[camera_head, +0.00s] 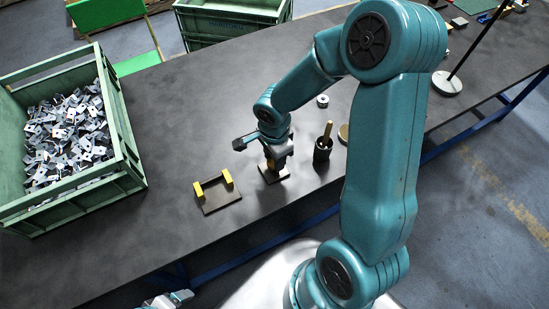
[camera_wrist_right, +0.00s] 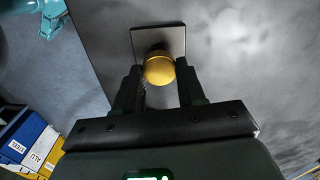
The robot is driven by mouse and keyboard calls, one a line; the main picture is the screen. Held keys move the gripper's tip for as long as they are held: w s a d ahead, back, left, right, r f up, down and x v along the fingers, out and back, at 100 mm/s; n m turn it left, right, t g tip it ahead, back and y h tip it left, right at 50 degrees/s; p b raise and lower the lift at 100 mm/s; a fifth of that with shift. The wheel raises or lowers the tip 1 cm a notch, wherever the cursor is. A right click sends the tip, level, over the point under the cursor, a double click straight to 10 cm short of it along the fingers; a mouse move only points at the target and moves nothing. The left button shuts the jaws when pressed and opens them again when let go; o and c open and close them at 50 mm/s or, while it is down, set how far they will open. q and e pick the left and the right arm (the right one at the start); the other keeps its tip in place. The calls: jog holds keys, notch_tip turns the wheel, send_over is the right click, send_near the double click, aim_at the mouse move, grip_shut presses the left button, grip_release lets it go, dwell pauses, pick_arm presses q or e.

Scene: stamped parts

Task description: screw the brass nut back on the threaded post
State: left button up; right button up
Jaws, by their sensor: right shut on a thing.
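My right gripper (camera_head: 275,160) points down over a small dark base plate (camera_head: 268,178) on the table. In the right wrist view the right gripper (camera_wrist_right: 160,82) has its two black fingers on either side of the round brass nut (camera_wrist_right: 160,68), shut on it. The nut is above the square plate (camera_wrist_right: 172,36). The threaded post is hidden behind the nut, so I cannot tell whether the threads are engaged. My left gripper (camera_head: 176,298) shows only partly at the bottom edge of the head view, and its opening is unclear.
A fixture with yellow blocks (camera_head: 216,205) lies left of the plate. A dark cup with a wooden handle (camera_head: 322,149) and a small ring (camera_head: 323,101) are to the right. A green crate (camera_head: 130,168) of stamped parts stands at the left. Bare table lies between crate and fixture.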

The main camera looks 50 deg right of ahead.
jog(key=shift+m+b, duration=0.6)
jog(key=shift+b, duration=0.1)
jog(key=shift+f+m+b, duration=0.1)
jog(key=shift+m+b, duration=0.7)
jog(key=shift+b, duration=0.3)
jog(key=shift+m+b, duration=1.2)
jog(key=shift+b, duration=0.1)
jog(key=shift+m+b, duration=0.7)
jog(key=shift+s+a+m+b, duration=0.1)
jog(key=shift+m+b, duration=0.95)
jog(key=shift+m, duration=0.25)
